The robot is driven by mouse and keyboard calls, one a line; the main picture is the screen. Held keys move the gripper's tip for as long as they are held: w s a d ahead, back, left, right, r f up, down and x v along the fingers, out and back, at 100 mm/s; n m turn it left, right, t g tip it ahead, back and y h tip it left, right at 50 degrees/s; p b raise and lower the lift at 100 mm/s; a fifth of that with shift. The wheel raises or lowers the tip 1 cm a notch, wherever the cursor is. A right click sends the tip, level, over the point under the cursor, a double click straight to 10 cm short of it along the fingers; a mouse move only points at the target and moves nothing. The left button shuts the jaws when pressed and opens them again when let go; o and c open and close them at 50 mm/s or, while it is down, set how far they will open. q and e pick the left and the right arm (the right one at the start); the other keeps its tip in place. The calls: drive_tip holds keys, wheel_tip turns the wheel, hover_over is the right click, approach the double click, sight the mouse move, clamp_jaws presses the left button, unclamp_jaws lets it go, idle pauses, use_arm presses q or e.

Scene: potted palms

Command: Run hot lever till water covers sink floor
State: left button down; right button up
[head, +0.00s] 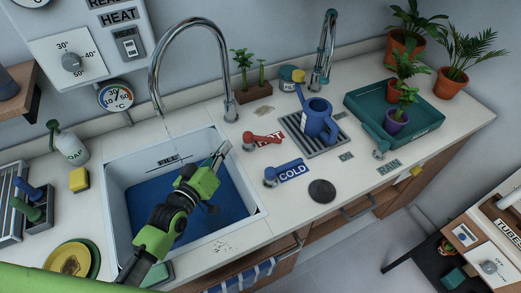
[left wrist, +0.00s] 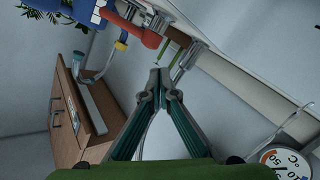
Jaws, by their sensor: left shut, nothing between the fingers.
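The red hot lever (head: 265,138) sits on the counter right of the sink, its HOT label partly covered by the handle. My left gripper (head: 222,150) is shut and empty over the sink's right side, left of the lever and apart from it. In the left wrist view the shut fingertips (left wrist: 159,76) lie below a red handle (left wrist: 148,37). The white sink (head: 116,188) has a FILL mark on its back wall. Its bottom (head: 150,192) looks blue; I cannot tell whether that is water. The chrome spout (head: 190,24) arches above it. My right gripper is not in view.
The blue cold lever (head: 270,178) stands in front of the hot one. A blue watering can (head: 318,122) stands on a grate behind the levers. A black disc (head: 322,190) lies right of the cold lever. A yellow sponge (head: 79,180) and soap bottle (head: 70,146) stand left of the sink.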

use_arm(q)
wheel_tip(320, 180, up, 3)
drive_tip(key=a+m+t+h, duration=0.1)
drive_tip(key=m, duration=0.7)
drive_tip(key=m+g+h, duration=0.6)
drive_tip(key=m, duration=1.6)
approach(274, 142)
drive_tip(key=d, duration=0.3)
drive_tip(key=shift+s+d+r+p, duration=0.1)
drive_tip(key=shift+d+p, duration=0.2)
drive_tip(key=shift+d, duration=0.05)
drive_tip(key=shift+w+d+f, duration=0.15)
drive_tip(key=shift+w, duration=0.4)
drive_tip(key=shift+w+d+f, duration=0.1)
drive_tip(key=shift+w+f, duration=0.1)
drive_tip(key=shift+w, duration=0.35)
drive_tip(key=shift+w+f, duration=0.25)
drive_tip(key=shift+w, duration=0.65)
drive_tip(key=shift+n, duration=0.3)
